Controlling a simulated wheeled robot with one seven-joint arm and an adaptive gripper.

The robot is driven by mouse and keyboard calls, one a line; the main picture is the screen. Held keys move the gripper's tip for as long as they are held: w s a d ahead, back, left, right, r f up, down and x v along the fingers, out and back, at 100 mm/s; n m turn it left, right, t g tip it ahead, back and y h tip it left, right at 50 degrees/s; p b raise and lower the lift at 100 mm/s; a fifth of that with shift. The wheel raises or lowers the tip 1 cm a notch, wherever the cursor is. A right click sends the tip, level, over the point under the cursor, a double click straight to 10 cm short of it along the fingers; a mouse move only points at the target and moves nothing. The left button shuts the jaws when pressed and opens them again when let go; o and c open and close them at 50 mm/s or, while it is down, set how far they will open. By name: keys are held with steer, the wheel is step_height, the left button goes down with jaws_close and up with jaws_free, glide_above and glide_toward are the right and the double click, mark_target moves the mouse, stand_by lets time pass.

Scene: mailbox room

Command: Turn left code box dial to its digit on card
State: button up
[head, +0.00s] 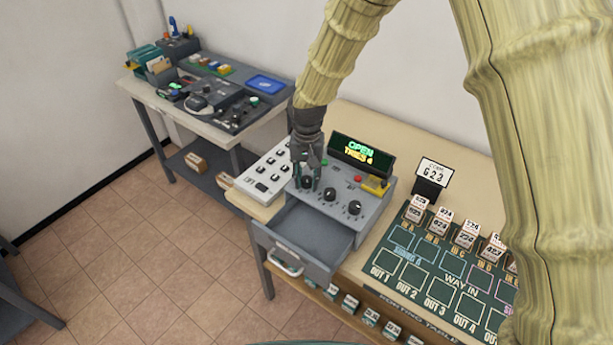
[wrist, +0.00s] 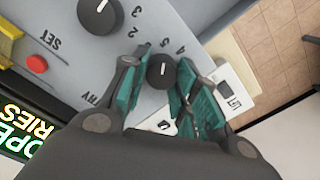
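The grey code box (head: 342,224) stands on the table with three black dials along its front. My gripper (head: 307,172) points down at the left dial and covers part of it in the head view. In the wrist view, my green-padded fingers (wrist: 164,84) stand on either side of the left dial (wrist: 161,73), open, with a narrow gap at its left. Its white pointer line faces up in that picture, near printed digits. The middle dial (head: 330,194) and right dial (head: 355,208) are free. The code card (head: 433,172) appears to read 623; its first character is unclear.
The box's display (head: 361,155) reads OPEN, TRIES 4. A drawer (head: 305,240) stands open below the box. A white keypad unit (head: 264,172) is at the left. The sorting board (head: 445,270) with stamps lies right.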

steer(key=shift+s+r, duration=0.2)
steer(key=shift+s, duration=0.1)
steer(key=shift+c, duration=0.3)
steer(key=shift+w+n, duration=0.1)
steer(key=shift+n, duration=0.4)
steer(key=n, duration=0.2)
steer(key=shift+n+p, duration=0.35)
steer(key=shift+n, duration=0.05)
steer(key=shift+n+p, duration=0.3)
steer(key=shift+n, duration=1.8)
steer(key=shift+w+r, duration=0.1)
steer(key=o, duration=1.1)
steer(key=shift+c, duration=0.2)
